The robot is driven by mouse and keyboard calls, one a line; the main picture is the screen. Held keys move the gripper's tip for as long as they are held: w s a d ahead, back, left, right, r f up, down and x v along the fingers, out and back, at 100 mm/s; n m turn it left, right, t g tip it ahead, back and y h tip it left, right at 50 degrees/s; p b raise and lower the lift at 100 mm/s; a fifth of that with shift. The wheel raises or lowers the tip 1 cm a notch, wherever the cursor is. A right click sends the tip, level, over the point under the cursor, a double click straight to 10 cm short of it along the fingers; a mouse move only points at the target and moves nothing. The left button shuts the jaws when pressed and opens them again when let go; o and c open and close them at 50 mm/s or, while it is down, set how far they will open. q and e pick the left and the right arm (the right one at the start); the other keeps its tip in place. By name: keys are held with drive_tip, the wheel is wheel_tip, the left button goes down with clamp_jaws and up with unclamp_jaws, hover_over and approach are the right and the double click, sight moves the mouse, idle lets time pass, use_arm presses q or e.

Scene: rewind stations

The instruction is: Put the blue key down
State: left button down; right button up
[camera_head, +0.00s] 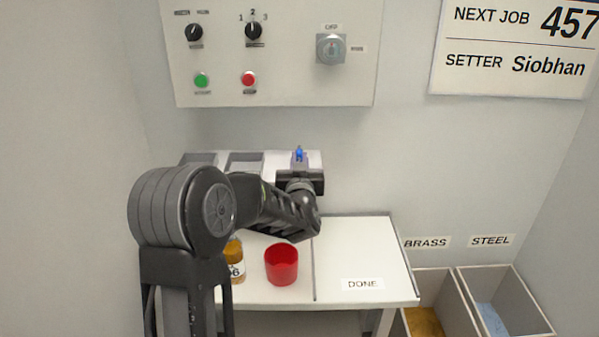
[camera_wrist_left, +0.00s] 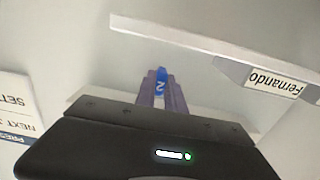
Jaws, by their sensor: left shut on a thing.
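The blue key (camera_head: 299,153) shows as a small blue piece at the tip of my left gripper (camera_head: 299,162), in front of the wall at the back of the table. In the left wrist view the blue key (camera_wrist_left: 161,82) bears a white mark like a 2 and sits between the two fingers of my left gripper (camera_wrist_left: 161,92), which is shut on it. The lower part of the key is hidden by the gripper. In the head view I cannot tell how high the key is above the table. My right gripper is in neither view.
A white table (camera_head: 345,240) has a DONE label at right and grey trays (camera_head: 245,160) at the back. A red cup (camera_head: 281,265) and an amber jar (camera_head: 236,270) stand in front. A control panel (camera_head: 290,75) hangs above. BRASS and STEEL bins (camera_head: 482,272) stand right.

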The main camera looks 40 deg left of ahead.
use_arm(q)
wheel_tip(320, 180, down, 4)
drive_tip(key=shift+r, duration=0.2)
drive_tip(key=shift+f, duration=0.1)
idle(0.3)
drive_tip(key=shift+f, duration=0.2)
drive_tip(key=c, duration=1.4)
unclamp_jaws()
drive_tip(key=shift+r, duration=0.15)
drive_tip(key=shift+c, duration=0.2)
drive_tip(key=shift+r, duration=0.1)
drive_tip(key=shift+r+p, duration=0.15)
drive_tip(key=shift+p, duration=0.2)
drive_tip(key=b+v, duration=0.2)
drive_tip(key=v, duration=1)
drive_tip(key=shift+b, duration=0.3)
